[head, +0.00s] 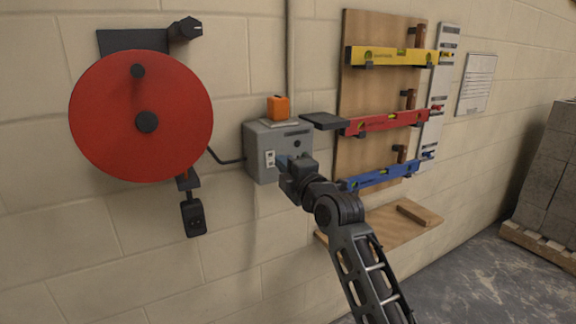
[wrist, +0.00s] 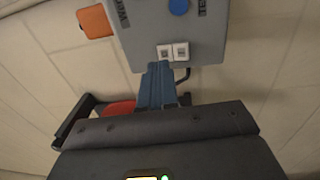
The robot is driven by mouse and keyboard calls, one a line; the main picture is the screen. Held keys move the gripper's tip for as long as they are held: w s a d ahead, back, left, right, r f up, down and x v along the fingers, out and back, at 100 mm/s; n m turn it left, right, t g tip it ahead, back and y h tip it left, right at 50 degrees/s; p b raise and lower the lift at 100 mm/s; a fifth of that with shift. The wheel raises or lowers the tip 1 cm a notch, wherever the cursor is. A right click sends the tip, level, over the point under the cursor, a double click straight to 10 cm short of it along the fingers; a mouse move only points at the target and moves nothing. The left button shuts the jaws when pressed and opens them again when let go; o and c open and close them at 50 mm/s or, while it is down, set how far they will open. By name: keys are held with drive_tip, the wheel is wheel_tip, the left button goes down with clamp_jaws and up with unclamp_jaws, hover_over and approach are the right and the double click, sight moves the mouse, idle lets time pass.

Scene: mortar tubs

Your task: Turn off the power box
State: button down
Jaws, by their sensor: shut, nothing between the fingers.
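The power box (head: 258,166) is a grey box on the block wall, left of centre in the head view. It fills the top of the wrist view (wrist: 143,40). Two small white switches (wrist: 173,51) sit side by side on its face; they also show in the head view (head: 269,159). A round blue button (wrist: 179,6) is at the wrist view's top edge. My gripper (head: 282,160) is in front of the box's lower face. In the wrist view its blue fingers (wrist: 158,65) are together, tips beside the switches. I cannot tell whether they touch.
An orange block (head: 278,107) sits on the box. A large red reel (head: 110,125) hangs left, a dark cable running to the box. A wooden board (head: 385,100) with yellow, red and blue levels is right. A dark flat plate (head: 323,121) juts out nearby.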

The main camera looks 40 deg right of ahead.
drive_tip(key=r+b+v, duration=0.2)
drive_tip(key=v, duration=0.8)
idle(0.4)
drive_tip(key=s+a+f+m+g+y, duration=0.2)
drive_tip(key=s+a+f+m, duration=0.6)
drive_tip(key=s+a+f, duration=0.7)
drive_tip(key=s+a+f+m+y, duration=0.1)
drive_tip(key=s+a+m, duration=0.2)
drive_tip(key=s, duration=0.8)
drive_tip(key=s+a+m+g+y, duration=0.1)
drive_tip(key=s+a+m+y, duration=0.1)
drive_tip(key=s, duration=1)
drive_tip(key=shift+a+f+m, duration=0.4)
drive_tip(key=shift+a+m, duration=0.3)
drive_tip(key=shift+m, duration=0.2)
